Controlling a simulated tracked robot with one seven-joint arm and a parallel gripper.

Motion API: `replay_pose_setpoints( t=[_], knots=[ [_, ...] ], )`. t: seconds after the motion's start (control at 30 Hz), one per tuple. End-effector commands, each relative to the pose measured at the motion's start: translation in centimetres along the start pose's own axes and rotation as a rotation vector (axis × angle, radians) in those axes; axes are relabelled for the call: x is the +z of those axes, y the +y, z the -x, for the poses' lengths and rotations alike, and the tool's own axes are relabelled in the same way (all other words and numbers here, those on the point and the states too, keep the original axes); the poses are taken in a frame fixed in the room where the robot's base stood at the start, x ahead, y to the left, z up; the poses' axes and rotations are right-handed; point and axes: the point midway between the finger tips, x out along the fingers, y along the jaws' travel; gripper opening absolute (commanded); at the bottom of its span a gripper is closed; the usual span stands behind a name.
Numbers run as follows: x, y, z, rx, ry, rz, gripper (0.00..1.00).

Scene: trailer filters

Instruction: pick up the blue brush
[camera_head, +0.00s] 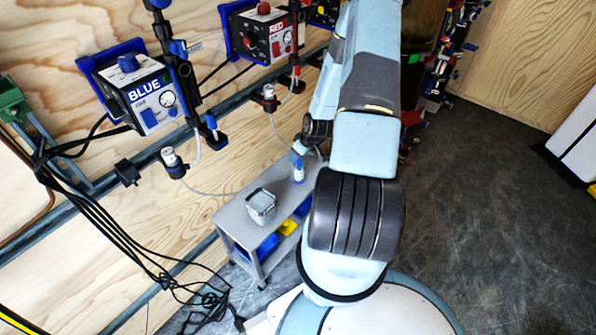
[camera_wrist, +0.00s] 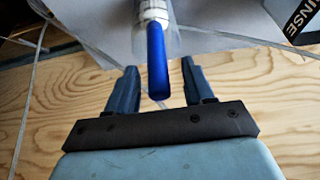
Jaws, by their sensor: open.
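The blue brush (camera_wrist: 157,62) shows in the wrist view as a round blue handle at top centre. Its white upper part sits by or in a clear, see-through holder. My gripper (camera_wrist: 159,68) is open, with one finger on each side of the handle and a visible gap on both sides. I cannot tell how far the handle reaches in depth between the fingers. In the head view a small blue and white item (camera_head: 298,171) stands on the grey cart, probably the brush in its holder.
The grey cart (camera_head: 236,222) stands against the wooden wall, with a grey metal container (camera_head: 261,205) on top. A dark box labelled RINSE (camera_wrist: 297,18) is at the wrist view's upper right. Blue (camera_head: 142,95) and red (camera_head: 270,35) control boxes, hoses and cables hang on the wall.

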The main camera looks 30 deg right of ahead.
Motion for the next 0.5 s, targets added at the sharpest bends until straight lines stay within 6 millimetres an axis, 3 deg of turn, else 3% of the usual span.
replay_pose_setpoints(
  t=[0.13,0.4,0.5],
  knots=[
    [0.04,0.05,-1.13,0.001,-0.001,-0.001,0.52],
    [0.03,0.07,-1.3,0.001,-0.001,-0.001,0.52],
    [0.04,0.07,-1.29,0.001,-0.001,-0.001,0.43]
  ],
)
